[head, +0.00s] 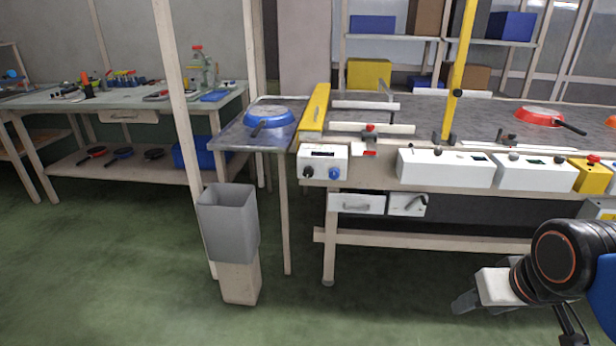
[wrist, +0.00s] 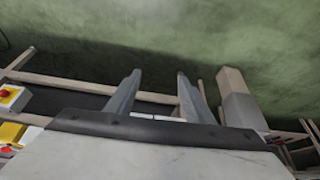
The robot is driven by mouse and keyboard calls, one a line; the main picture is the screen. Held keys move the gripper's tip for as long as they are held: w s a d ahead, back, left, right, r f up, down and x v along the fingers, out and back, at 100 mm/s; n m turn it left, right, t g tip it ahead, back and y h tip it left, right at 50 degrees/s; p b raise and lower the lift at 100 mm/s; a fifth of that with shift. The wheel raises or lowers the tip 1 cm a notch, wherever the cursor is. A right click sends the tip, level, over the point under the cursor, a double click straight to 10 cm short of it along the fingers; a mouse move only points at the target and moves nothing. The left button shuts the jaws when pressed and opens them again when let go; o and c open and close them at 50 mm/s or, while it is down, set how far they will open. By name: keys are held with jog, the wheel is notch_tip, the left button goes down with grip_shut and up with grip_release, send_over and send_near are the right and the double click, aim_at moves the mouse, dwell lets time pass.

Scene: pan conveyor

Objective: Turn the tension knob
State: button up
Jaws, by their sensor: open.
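A white control box (head: 322,155) is fixed at the left end of the conveyor's front side. It carries a black knob (head: 308,172) at its left and a blue knob (head: 334,173) at its right. I cannot read any label, so I cannot tell which is the tension knob. My gripper (head: 462,304) is at the lower right of the head view, in front of the conveyor and well apart from the box. In the wrist view its two grey fingers (wrist: 158,76) are spread with nothing between them. The knobs do not show clearly in the wrist view.
A grey bin (head: 229,222) stands on a post left of the box. Long white control boxes (head: 445,170) and a yellow box with a red button (head: 590,175) line the conveyor front. The green floor in front is clear.

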jog(key=w+a+r+n+t+y, duration=0.1)
jog(key=w+a+t+y, duration=0.1)
jog(key=w+a, duration=0.55)
jog(key=w+a+r+n+t+y, duration=0.15)
jog(key=w+a, duration=0.35)
jog(key=w, duration=0.5)
jog(key=t+h, duration=0.4)
jog(key=t, duration=0.6)
send_near(308, 175)
jog(key=shift+m+g, duration=0.25)
jog(key=w, duration=0.8)
jog(key=shift+w+d+r, duration=0.15)
jog(key=shift+w+r, duration=0.1)
jog(key=shift+w, duration=0.05)
jog(key=c, duration=1)
